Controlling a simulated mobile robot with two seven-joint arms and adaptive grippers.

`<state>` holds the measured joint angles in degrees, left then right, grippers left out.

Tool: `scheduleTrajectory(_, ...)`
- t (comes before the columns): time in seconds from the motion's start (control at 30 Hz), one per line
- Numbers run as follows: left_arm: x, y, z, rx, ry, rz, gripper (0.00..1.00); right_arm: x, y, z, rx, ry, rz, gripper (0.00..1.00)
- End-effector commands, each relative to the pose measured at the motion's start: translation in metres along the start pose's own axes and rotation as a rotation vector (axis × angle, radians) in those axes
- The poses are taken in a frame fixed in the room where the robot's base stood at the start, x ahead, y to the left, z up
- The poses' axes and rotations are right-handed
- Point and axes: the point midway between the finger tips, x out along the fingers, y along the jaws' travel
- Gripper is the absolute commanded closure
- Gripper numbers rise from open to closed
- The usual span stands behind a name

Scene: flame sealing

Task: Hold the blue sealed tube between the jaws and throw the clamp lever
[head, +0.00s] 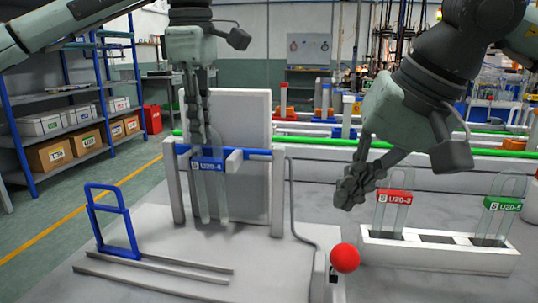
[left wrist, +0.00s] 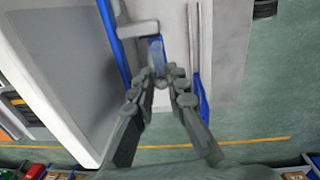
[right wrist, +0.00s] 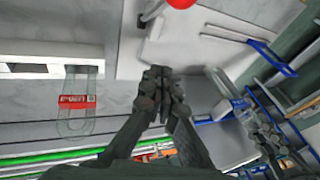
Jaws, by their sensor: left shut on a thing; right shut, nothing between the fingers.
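The clear U-shaped tube with the blue label (head: 208,165) hangs upright between the grey clamp jaws (head: 234,160), in front of a pale upright panel. My left gripper (head: 203,135) is above and shut on its upper end; the blue label also shows past the fingertips in the left wrist view (left wrist: 157,50). Whether the jaws touch the tube I cannot tell. The clamp lever's red ball knob (head: 345,257) is at the front right of the clamp base, and its edge shows in the right wrist view (right wrist: 181,3). My right gripper (head: 350,190) is shut and empty, above and apart from the knob.
A white rack (head: 440,256) at right holds a red-labelled tube (head: 394,198) and a green-labelled tube (head: 503,204), with an empty-looking slot between. A blue upright frame (head: 112,222) and grey rails (head: 160,262) are at left. A bent grey rod (head: 291,205) runs beside the clamp.

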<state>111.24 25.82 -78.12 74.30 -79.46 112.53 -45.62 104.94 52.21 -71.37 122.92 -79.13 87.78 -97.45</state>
Motion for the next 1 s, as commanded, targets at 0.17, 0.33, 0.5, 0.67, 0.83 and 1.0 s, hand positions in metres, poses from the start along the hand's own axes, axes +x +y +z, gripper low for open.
scheduleTrajectory(0.17, 0.000, -0.001, 0.007, 0.013, -0.011, 0.000, 1.00, 0.003, 0.001, -0.009, 0.001, -0.002, 0.000, 1.00)
scheduleTrajectory(0.33, 0.000, -0.001, 0.007, 0.013, -0.010, 0.000, 1.00, -0.001, -0.001, -0.013, -0.001, 0.000, 0.000, 1.00)
scheduleTrajectory(0.5, 0.001, -0.001, 0.007, 0.013, -0.010, 0.000, 1.00, -0.018, -0.007, -0.019, -0.001, 0.001, -0.001, 1.00)
scheduleTrajectory(0.67, 0.001, -0.001, 0.007, 0.013, -0.010, 0.000, 1.00, -0.035, -0.014, -0.024, -0.001, 0.001, -0.001, 1.00)
scheduleTrajectory(0.83, 0.001, -0.001, 0.007, 0.013, -0.010, 0.000, 1.00, -0.054, -0.021, -0.030, -0.001, 0.001, 0.000, 1.00)
scheduleTrajectory(1.0, 0.000, -0.001, 0.007, 0.013, -0.011, 0.000, 1.00, -0.072, -0.028, -0.035, -0.001, 0.000, -0.001, 1.00)
